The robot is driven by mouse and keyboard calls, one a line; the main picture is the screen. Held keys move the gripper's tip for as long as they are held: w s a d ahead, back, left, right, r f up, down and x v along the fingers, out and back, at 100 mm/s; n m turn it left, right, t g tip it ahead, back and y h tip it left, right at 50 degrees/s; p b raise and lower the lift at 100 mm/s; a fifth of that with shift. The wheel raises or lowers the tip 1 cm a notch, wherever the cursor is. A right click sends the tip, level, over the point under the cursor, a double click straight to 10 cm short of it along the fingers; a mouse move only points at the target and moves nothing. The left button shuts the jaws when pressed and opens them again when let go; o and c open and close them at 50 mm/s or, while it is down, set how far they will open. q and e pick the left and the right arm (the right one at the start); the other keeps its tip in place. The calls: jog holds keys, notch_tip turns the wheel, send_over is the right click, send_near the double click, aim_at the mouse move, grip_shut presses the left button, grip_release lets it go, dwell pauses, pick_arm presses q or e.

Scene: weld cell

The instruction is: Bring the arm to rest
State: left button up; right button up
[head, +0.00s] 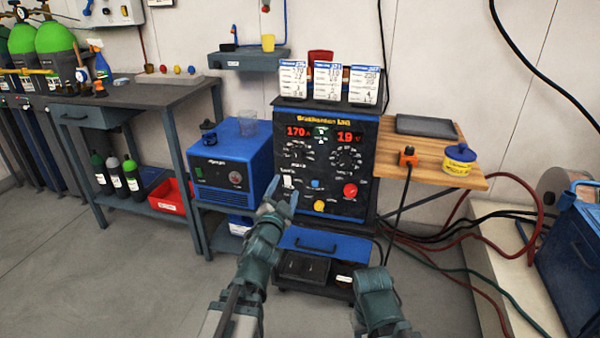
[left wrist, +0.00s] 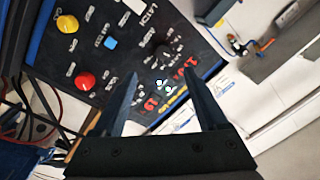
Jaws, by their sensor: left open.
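My left arm reaches up from the bottom of the head view. Its gripper (head: 281,190) is open and empty, in front of the lower left part of the welding machine's control panel (head: 325,190). In the left wrist view the two fingers of the left gripper (left wrist: 158,80) stand apart with nothing between them, and the tilted panel (left wrist: 95,35) with its red, yellow and blue knobs lies beyond. I cannot tell whether a fingertip touches the panel. Part of my right arm (head: 377,300) shows at the bottom; its fingers are not visible.
A blue cooler box (head: 232,165) stands left of the machine. A wooden side shelf (head: 450,165) at the right holds a blue-and-yellow tin (head: 459,160) and a dark tray (head: 427,126). Cables (head: 450,236) run across the right side. Floor (head: 130,285) at the lower left is clear.

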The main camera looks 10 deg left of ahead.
pick_arm(q)
jog(key=s+d+f+n+g+y, duration=0.1)
jog(key=s+d+f+n+g, duration=0.1)
jog(key=s+d+f+g, duration=0.3)
jog(key=s+f+n+g, duration=0.1)
jog(key=f+g, duration=0.1)
jog(key=f, duration=0.5)
jog(key=s+d+f+n+g+y, duration=0.1)
jog(key=s+d+f+n+g, duration=0.1)
jog(key=s+d+f+g, duration=0.3)
jog(key=s+d+f+g+h, duration=0.1)
jog(key=s+d+f+g, duration=0.15)
jog(key=s, duration=0.35)
jog(key=s+d+f+g, duration=0.2)
jog(key=s+f+g, duration=0.2)
jog(key=s, duration=0.3)
notch_tip(320, 180, up, 36)
jog(key=s+p, duration=0.1)
jog(key=p, duration=3.5)
jog(key=shift+s+d+r, duration=0.15)
jog(key=shift+s, duration=0.05)
